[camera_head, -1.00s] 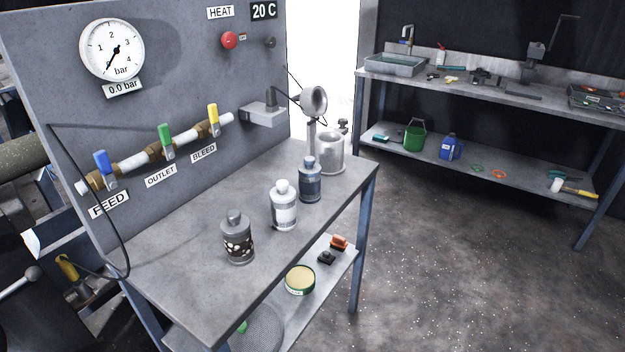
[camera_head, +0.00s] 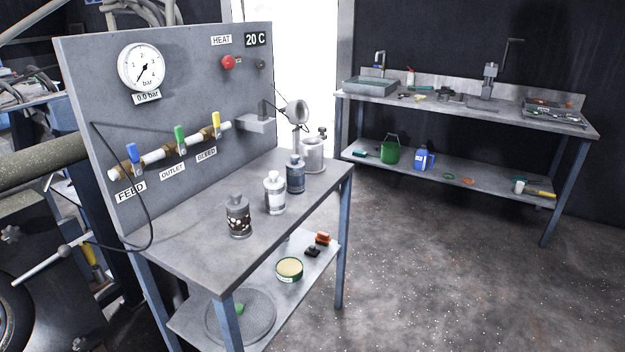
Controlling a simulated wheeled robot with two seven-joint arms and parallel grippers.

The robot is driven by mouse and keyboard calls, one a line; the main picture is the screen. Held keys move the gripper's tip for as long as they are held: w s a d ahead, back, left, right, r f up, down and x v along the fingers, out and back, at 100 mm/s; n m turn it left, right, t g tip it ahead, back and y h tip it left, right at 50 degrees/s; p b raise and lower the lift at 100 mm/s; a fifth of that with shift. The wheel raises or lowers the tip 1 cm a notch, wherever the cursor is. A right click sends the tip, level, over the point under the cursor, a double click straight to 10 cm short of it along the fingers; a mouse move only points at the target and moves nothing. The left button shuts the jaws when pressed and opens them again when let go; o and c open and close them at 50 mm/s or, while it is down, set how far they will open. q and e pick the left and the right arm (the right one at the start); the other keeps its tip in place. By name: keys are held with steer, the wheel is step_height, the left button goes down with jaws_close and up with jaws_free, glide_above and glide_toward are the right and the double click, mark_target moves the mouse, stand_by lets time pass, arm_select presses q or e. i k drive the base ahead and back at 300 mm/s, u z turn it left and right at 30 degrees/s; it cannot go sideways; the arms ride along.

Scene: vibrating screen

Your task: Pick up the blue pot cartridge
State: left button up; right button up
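Three small cartridges stand upright in a row on the grey bench top (camera_head: 200,252). The blue pot cartridge (camera_head: 295,176), dark blue-grey with a knob on top, is the farthest of the row. A white one (camera_head: 274,195) stands in the middle, and a dark one with pale spots (camera_head: 238,217) is nearest. Neither of my grippers shows in the head view.
A metal canister (camera_head: 313,156) stands behind the blue cartridge, near a lamp-like fixture (camera_head: 297,112). The upright panel with gauge and valves (camera_head: 90,100) backs the bench. The lower shelf holds a round tin (camera_head: 289,269). Open floor (camera_head: 430,270) lies right of the bench.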

mark_target(295, 167)
steer(key=z, duration=0.65)
steer(key=i, duration=0.65)
steer(key=z, duration=0.5)
